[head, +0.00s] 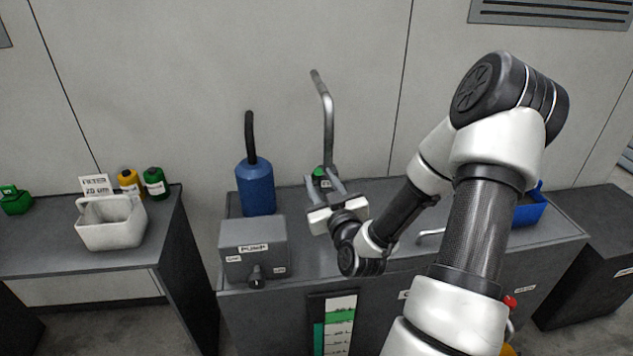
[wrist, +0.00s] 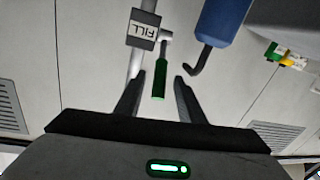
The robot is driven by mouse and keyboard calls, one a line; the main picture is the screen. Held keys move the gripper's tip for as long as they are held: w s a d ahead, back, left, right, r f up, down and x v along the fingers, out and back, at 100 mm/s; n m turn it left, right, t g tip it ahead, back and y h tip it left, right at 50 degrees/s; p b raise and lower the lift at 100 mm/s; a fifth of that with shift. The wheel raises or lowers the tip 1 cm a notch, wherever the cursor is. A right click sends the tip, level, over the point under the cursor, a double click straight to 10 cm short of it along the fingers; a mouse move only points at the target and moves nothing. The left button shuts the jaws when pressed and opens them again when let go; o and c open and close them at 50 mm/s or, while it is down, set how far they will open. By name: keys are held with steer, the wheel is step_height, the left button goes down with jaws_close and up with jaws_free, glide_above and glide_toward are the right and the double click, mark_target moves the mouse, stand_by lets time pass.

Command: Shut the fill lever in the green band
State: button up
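The fill lever has a green handle (wrist: 159,78) on a grey pipe fitting, beside a tag reading FILL (wrist: 143,29). In the head view only a green bit of the lever (head: 318,172) shows, by the bent grey pipe (head: 327,115). My gripper (head: 321,181) is open, its fingers apart on either side of the green handle in the wrist view (wrist: 156,84). I cannot tell whether they touch it. The level gauge (head: 341,331) on the bench front has a green band (head: 341,316). Its teal column (head: 318,338) tops out near the band's lower edge.
A blue cylinder (head: 256,188) with a black hose and a grey PUMP box (head: 254,249) stand left of my gripper. A white bin (head: 111,224) is on the left bench. A blue container (head: 529,208) stands at right, partly behind my arm.

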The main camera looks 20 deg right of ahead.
mark_target(318, 178)
steer(key=shift+w+d, duration=0.2)
steer(key=shift+w, duration=1.4)
jaws_close()
